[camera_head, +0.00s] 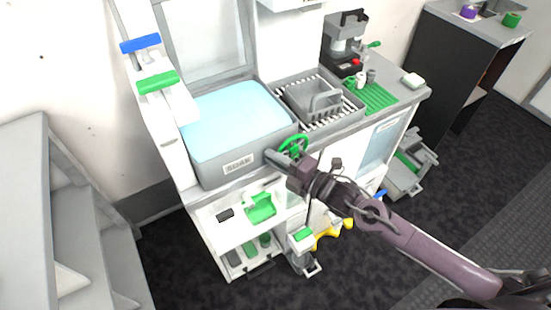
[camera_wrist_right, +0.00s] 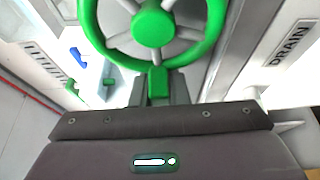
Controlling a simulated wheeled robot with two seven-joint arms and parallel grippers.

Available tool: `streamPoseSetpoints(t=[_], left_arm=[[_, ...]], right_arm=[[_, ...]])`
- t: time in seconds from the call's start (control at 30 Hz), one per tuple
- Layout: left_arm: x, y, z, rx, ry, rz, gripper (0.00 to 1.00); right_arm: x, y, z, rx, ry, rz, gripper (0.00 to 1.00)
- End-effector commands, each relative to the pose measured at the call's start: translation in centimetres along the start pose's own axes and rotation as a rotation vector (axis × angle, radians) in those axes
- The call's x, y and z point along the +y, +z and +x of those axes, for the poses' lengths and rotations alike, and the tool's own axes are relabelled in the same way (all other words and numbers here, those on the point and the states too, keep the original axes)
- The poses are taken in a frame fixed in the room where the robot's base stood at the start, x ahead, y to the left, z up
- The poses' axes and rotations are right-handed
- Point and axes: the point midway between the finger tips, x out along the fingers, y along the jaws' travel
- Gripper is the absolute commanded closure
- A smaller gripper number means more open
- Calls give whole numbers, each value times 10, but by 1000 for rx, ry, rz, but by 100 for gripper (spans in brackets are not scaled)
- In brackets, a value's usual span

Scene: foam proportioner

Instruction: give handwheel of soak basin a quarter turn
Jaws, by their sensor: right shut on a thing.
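The soak basin (camera_head: 238,160) is a grey box labelled SOAK, full of light blue liquid, at the counter's left end. Its green handwheel (camera_head: 303,141) is on the right part of its front, partly hidden behind my right gripper (camera_head: 282,156). In the right wrist view the handwheel (camera_wrist_right: 154,26) shows a green rim, grey spokes and a green hub. My right gripper (camera_wrist_right: 159,84) is shut on the green part at the bottom of the wheel. My left gripper is in neither view.
A rack with a grey basket (camera_head: 312,98) stands right of the basin. A coffee-machine-like device (camera_head: 345,45) and a green mat (camera_head: 376,97) are farther right. Below the counter is an open shelf with green items (camera_head: 261,207). Grey steps (camera_head: 75,220) stand at left.

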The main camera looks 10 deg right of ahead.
Motion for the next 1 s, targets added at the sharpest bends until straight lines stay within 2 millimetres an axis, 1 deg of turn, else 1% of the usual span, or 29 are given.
streamPoseSetpoints(t=[0.03, 0.1, 0.13, 0.27, 0.3, 0.53, 0.63, 0.67, 0.9, 1.0], left_arm=[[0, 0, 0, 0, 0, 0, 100], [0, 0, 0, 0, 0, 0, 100], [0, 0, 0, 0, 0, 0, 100], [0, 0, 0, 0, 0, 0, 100], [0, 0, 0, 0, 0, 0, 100], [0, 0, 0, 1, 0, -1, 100], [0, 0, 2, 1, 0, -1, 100], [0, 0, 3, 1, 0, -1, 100], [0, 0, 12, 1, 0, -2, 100], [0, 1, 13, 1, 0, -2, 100]], right_arm=[[-1, 4, -1, -9, -4, -5, 100], [-1, 4, -1, -9, -4, -5, 100], [-1, 4, -1, -9, -4, -5, 83], [-1, 4, -1, -9, -3, -4, 66], [-1, 4, -1, -8, -3, -4, 64], [0, 2, -1, -5, -1, -2, 64], [-2, 2, -9, -5, -3, -3, 64], [-2, 2, -12, -5, -3, -3, 64], [-4, 2, -54, -3, -6, -4, 64], [-3, 2, -67, -5, -5, -2, 64]])
